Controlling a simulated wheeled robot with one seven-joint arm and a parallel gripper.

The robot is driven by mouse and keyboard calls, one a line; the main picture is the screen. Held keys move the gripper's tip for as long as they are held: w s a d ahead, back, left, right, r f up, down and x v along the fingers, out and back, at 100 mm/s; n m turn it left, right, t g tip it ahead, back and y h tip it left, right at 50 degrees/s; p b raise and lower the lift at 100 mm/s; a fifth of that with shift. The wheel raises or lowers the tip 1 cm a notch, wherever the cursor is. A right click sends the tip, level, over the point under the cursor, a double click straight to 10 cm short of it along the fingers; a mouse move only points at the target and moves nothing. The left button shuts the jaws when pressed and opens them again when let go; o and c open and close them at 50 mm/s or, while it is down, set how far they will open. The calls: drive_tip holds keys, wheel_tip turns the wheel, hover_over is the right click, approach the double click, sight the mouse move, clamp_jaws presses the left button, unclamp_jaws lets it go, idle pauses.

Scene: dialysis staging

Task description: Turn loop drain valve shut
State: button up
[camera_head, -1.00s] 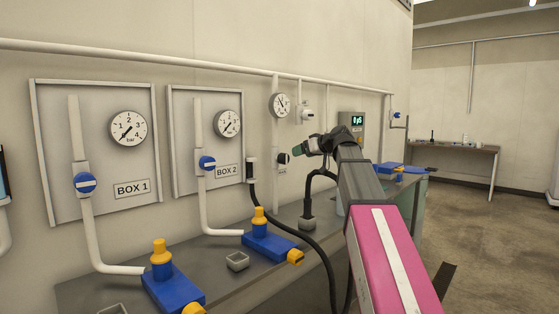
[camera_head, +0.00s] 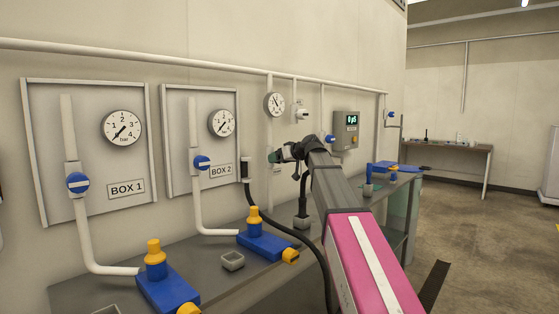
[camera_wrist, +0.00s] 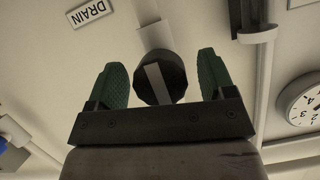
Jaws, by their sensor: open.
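The drain valve's dark round knob (camera_wrist: 160,78) with a pale bar across it shows in the wrist view, below a white pipe stub. A DRAIN label (camera_wrist: 89,13) is on the wall beside it. My gripper (camera_wrist: 161,74) is open, with its green-padded fingers on either side of the knob and a visible gap on each side. I cannot tell how deep the knob sits between the fingers.
Two wall panels with gauges and blue valves, BOX 1 (camera_head: 126,190) and BOX 2 (camera_head: 221,171), are on the left. A black hose (camera_head: 262,207) hangs beside my arm. Blue and yellow fittings (camera_head: 264,240) stand on the grey bench. A display box (camera_head: 346,130) is right of my gripper.

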drive_tip(key=c, duration=0.9)
drive_tip(key=m+g+y, duration=0.1)
drive_tip(key=m, duration=0.1)
drive_tip(key=shift+m+y, duration=0.4)
drive_tip(key=m+g+y, duration=0.1)
drive_tip(key=m, duration=0.2)
drive_tip(key=shift+y, duration=0.4)
drive_tip(key=m+y, duration=0.1)
drive_tip(key=m, duration=0.2)
drive_tip(key=shift+m+y, duration=0.3)
drive_tip(key=shift+m, duration=0.1)
drive_tip(key=m+y, duration=0.1)
drive_tip(key=m, duration=0.3)
drive_tip(key=shift+y, duration=0.4)
drive_tip(key=shift+m, duration=0.3)
